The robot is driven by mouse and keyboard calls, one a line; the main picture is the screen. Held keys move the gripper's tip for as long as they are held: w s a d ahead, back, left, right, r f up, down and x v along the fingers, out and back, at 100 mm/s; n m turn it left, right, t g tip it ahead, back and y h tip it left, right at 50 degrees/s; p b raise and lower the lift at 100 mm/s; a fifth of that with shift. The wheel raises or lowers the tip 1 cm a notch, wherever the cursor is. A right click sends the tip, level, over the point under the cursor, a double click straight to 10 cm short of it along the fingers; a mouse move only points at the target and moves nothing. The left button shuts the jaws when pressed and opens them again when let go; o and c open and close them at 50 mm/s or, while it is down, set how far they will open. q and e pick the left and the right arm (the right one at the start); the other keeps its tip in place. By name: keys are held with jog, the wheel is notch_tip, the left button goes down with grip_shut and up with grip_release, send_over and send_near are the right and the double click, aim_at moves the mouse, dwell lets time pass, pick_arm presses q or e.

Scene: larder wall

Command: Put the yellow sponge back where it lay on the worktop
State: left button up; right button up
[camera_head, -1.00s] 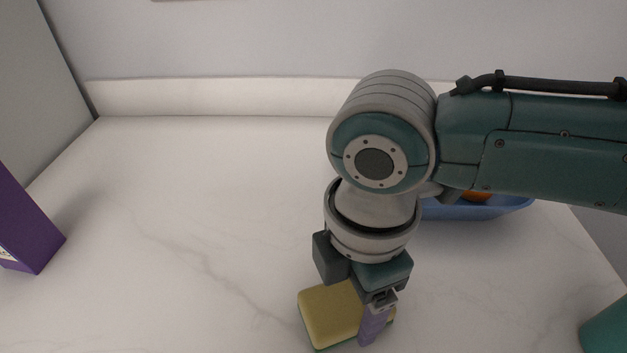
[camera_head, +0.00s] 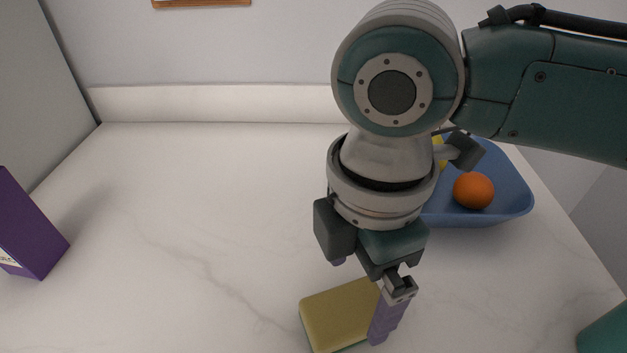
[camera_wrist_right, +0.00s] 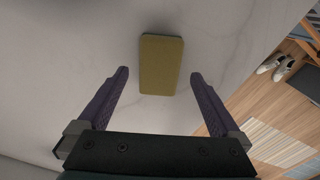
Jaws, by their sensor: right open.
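The yellow sponge (camera_head: 339,314), with a green underside, lies flat on the pale marbled worktop (camera_head: 160,200). In the right wrist view the sponge (camera_wrist_right: 161,64) lies beyond the fingertips, roughly centred between their lines. My right gripper (camera_head: 365,297) is above the sponge, and its near purple finger hides the sponge's right end in the head view. In the right wrist view my right gripper (camera_wrist_right: 159,75) is open and empty, its two purple fingers well apart. My left gripper is not in view.
A blue bowl (camera_head: 512,207) with an orange (camera_head: 473,190) and a partly hidden yellow fruit stands right of my arm. A purple box (camera_head: 28,232) stands at the left edge. A teal object (camera_head: 605,330) is at the lower right. The worktop's left middle is clear.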

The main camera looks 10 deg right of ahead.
aim_at(353, 306)
notch_tip(353, 306, up, 7)
jog(key=s+a+f+m+t+y, duration=0.1)
jog(key=s+a+f+m+y, duration=0.1)
jog(key=s+a+m+y, duration=0.3)
jog(key=s+d+f+m+t+h, duration=0.1)
jog(key=s+d+m+h, duration=0.1)
jog(key=d+m, duration=0.4)
jog(key=s+d+f+m+t+h, duration=0.1)
jog(key=s+d+m+h, duration=0.1)
jog(key=s+d+m, duration=0.3)
jog(key=d+m, duration=0.1)
jog(key=d, duration=0.1)
jog(key=shift+s+d+t+h, duration=0.15)
jog(key=shift+d+t+h, duration=0.15)
jog(key=shift+d+h, duration=0.1)
jog(key=shift+a, duration=0.1)
